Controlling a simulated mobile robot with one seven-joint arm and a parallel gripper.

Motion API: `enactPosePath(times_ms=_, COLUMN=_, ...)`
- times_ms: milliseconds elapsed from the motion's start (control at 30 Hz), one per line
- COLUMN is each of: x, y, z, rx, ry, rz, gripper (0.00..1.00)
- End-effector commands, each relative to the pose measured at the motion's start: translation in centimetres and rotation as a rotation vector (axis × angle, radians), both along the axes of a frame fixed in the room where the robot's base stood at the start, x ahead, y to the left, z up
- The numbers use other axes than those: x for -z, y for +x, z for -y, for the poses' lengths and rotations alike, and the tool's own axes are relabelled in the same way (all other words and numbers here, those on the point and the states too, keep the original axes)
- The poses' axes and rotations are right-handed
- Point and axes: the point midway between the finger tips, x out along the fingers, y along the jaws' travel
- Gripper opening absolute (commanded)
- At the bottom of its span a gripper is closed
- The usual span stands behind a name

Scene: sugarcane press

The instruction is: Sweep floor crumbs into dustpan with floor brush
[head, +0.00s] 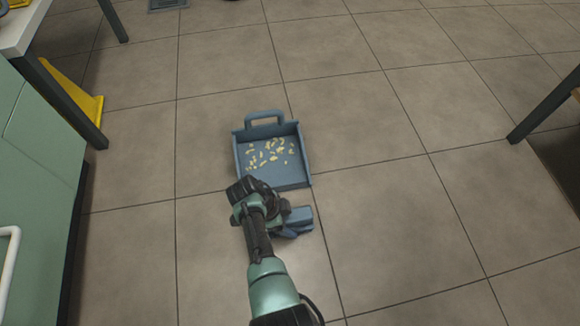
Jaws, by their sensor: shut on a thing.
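A blue dustpan (272,181) with a loop handle at its far side lies on the tiled floor near the middle of the head view. Several small yellowish crumbs (268,153) lie spread inside it. My gripper (285,215) is just in front of the dustpan's near edge, seen from above and behind. It is shut on a blue floor brush (297,220), which shows partly at its right, low near the floor. My arm hides the rest of the brush and part of the dustpan's near left corner. I cannot tell whether the bristles touch the floor.
A green cabinet (40,150) with a white handle stands at the left. A yellow object (85,100) is behind a dark table leg there. Another dark leg (545,105) stands at the right. The floor around the dustpan is clear.

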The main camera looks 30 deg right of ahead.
Motion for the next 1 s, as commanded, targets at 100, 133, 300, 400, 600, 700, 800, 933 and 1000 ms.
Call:
enactPosePath(times_ms=100, x=0.0, y=0.6, z=0.2, rx=0.001, ry=0.000, rz=0.001, gripper=0.28)
enactPosePath(times_ms=133, x=0.1, y=0.8, z=0.2, rx=0.001, ry=0.000, rz=0.001, gripper=0.28)
enactPosePath(times_ms=300, x=0.0, y=2.3, z=0.7, rx=0.001, ry=0.000, rz=0.000, gripper=0.28)
enactPosePath(times_ms=400, x=0.0, y=3.0, z=0.8, rx=0.001, ry=0.000, rz=0.002, gripper=0.28)
enactPosePath(times_ms=600, x=0.2, y=3.4, z=1.0, rx=0.000, ry=0.000, rz=0.002, gripper=0.28)
enactPosePath(times_ms=700, x=0.2, y=3.4, z=1.0, rx=0.000, ry=0.000, rz=0.002, gripper=0.28)
enactPosePath(times_ms=800, x=0.2, y=3.4, z=1.0, rx=0.000, ry=0.001, rz=0.003, gripper=0.28)
enactPosePath(times_ms=933, x=-0.4, y=3.4, z=1.0, rx=0.000, ry=0.001, rz=0.004, gripper=0.28)
enactPosePath(times_ms=1000, x=-1.3, y=3.4, z=1.0, rx=0.000, ry=0.001, rz=0.004, gripper=0.28)
